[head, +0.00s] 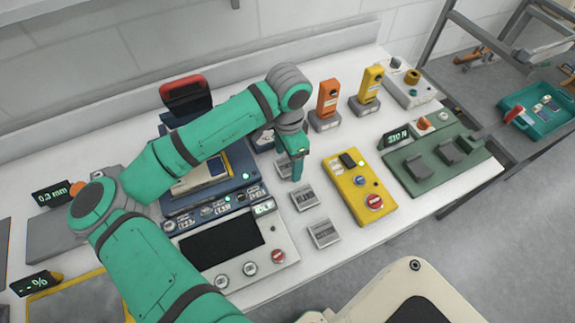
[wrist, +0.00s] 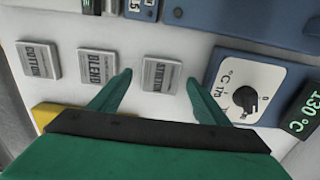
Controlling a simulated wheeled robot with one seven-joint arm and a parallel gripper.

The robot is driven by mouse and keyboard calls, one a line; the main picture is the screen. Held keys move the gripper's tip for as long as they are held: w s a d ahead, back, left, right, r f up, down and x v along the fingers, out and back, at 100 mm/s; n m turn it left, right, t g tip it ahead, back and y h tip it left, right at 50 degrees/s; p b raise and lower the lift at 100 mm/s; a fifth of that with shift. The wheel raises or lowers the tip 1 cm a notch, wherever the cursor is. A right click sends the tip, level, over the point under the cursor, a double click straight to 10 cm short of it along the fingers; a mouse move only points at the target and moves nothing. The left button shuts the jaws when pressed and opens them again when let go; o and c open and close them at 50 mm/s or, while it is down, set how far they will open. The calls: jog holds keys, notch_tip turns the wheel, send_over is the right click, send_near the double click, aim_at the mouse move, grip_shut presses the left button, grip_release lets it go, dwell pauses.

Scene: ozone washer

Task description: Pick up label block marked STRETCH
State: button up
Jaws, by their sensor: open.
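The STRETCH label block (wrist: 163,73) is a small grey square tile with a dark printed plate, its upside-down lettering hard to read. It lies on the white table. In the head view the block (head: 282,166) is partly hidden behind my gripper (head: 297,178). In the wrist view my gripper (wrist: 158,78) is open and empty, with one green fingertip on each side of the block. The fingers look apart from it; their height above the table is unclear. The BLEND block (wrist: 98,73) and COTTON block (wrist: 39,60) lie in a row to the left.
A blue machine (wrist: 240,30) and a white temperature dial (wrist: 245,90) are close on the right in the wrist view. A yellow control box (head: 360,185) stands right of the blocks in the head view. A white panel with a dark screen (head: 222,243) lies to their left.

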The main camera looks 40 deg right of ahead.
jog(key=shift+f, duration=0.5)
jog(key=c, duration=1.2)
jog(key=shift+o, duration=0.2)
jog(key=shift+r, duration=0.15)
